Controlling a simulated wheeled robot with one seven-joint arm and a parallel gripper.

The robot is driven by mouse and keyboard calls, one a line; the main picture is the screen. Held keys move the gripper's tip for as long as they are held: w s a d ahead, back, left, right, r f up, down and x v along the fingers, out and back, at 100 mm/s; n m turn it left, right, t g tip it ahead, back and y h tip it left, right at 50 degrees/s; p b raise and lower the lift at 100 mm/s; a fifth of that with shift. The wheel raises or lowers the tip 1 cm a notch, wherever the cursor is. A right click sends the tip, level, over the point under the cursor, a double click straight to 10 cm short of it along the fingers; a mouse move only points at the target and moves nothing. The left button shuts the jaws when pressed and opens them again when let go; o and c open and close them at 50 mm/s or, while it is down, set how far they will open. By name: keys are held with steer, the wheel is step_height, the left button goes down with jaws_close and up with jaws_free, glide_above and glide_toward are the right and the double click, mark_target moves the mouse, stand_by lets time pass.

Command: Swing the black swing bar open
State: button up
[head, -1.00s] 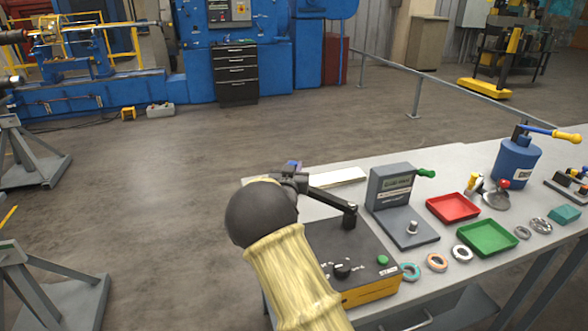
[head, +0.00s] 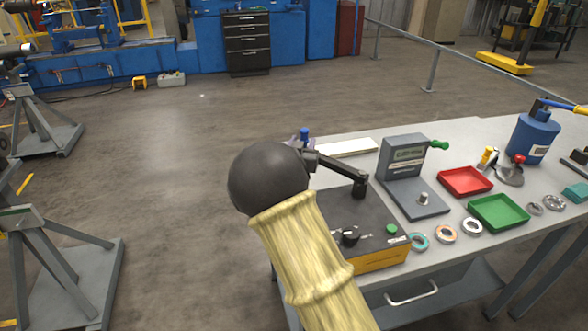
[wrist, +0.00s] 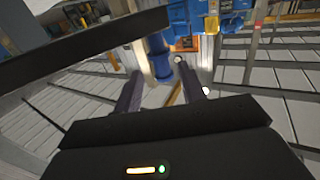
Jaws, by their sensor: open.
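The black swing bar (head: 338,170) runs from a post at the back of the dark box (head: 345,217) leftward to beside my black wrist ball. A blue upright handle (head: 304,134) shows near its far left end. In the wrist view the bar (wrist: 80,47) crosses the upper left, and the blue handle (wrist: 160,58) stands between and beyond my two fingers. My gripper (wrist: 160,74) is open, with a gap around the handle; I cannot tell whether a finger touches it. In the head view my wrist hides most of the gripper and the bar's left end.
A grey stand with a display (head: 408,155) is right of the box. Red (head: 466,181) and green (head: 498,212) trays, several rings and a blue cylinder (head: 533,137) stand farther right on the table (head: 445,145). The floor left of the table is open, with grey stands (head: 75,285) beyond.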

steer(key=b+v, duration=0.1)
steer(key=v, duration=1.1)
steer(key=shift+b, duration=0.3)
steer(key=shift+s, duration=0.25)
steer(key=s+d+f+g+y+p, duration=0.1)
steer(key=g, duration=0.1)
steer(key=s+d+f+g+y+p, duration=0.1)
steer(key=s+d+g, duration=0.1)
steer(key=s+d+f+n+g+y+p, duration=0.1)
steer(key=s+g+p, duration=0.1)
steer(key=shift+s+d+y, duration=0.25)
steer(key=shift+d+y, duration=0.1)
steer(key=shift+y, duration=0.05)
steer(key=s+d+n+g+p, duration=0.1)
steer(key=s+d+g+p, duration=0.1)
steer(key=s, duration=0.8)
steer(key=s+d+n+g+y+p, duration=0.1)
steer(key=s+d+g+p, duration=0.2)
steer(key=s+g, duration=0.3)
steer(key=s, duration=0.4)
steer(key=shift+s+d+r+g, duration=0.25)
steer(key=shift+s+d+g, duration=0.1)
steer(key=shift+d+g, duration=0.05)
